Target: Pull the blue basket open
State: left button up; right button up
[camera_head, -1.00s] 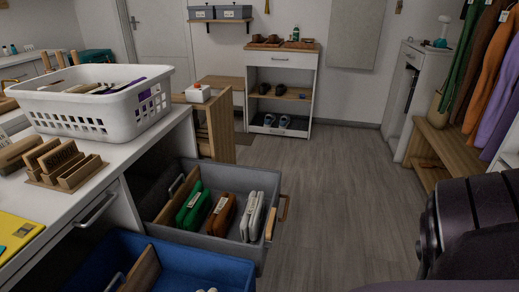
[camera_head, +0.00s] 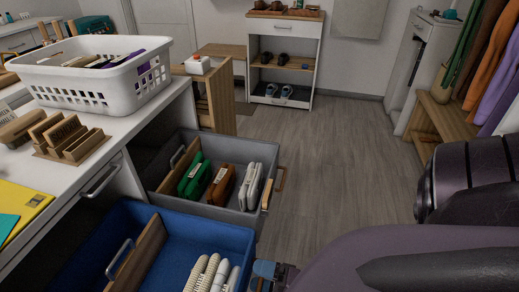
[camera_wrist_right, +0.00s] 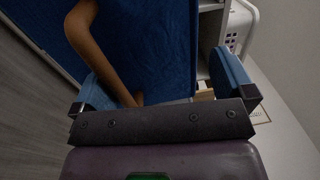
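The blue basket (camera_head: 215,225) stands pulled out at the lower left in the head view, holding a wooden divider and pale items. Its lower part is cut off by the frame. My right gripper (camera_head: 265,275) shows only partly at the bottom edge, beside the basket's front. In the right wrist view, the blue front (camera_wrist_right: 150,50) fills the upper middle, with a curved brown handle (camera_wrist_right: 103,60) across it. The right gripper's fingers (camera_wrist_right: 165,85) are wide apart, with the handle's lower end between them; contact cannot be told. My left gripper is not in view.
A grey basket (camera_head: 258,152) with green, brown and pale items stands out just behind the blue one. A white laundry basket (camera_head: 90,95) sits on the counter (camera_head: 110,130). A shoe cabinet (camera_head: 285,35) stands at the back. The floor (camera_head: 335,150) in the middle is clear.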

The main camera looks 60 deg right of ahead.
jog(key=shift+t+y, duration=0.3)
jog(key=shift+t, duration=0.4)
jog(key=w+r+p, duration=0.1)
jog(key=r, duration=0.4)
jog(key=r+p, duration=0.1)
jog(key=r, duration=0.4)
jog(key=w+r+p, duration=0.1)
jog(key=r, duration=0.4)
jog(key=shift+w+a, duration=0.15)
jog(key=shift+w, duration=0.15)
jog(key=shift+s+r+p, duration=0.35)
jog(key=shift+s+r, duration=0.55)
jog(key=shift+r, duration=0.3)
jog(key=c, duration=0.8)
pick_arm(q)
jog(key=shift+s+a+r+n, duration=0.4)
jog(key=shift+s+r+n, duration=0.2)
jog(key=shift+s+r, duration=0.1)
pick_arm(e)
jog(key=shift+w+f, duration=0.1)
jog(key=shift+f, duration=0.6)
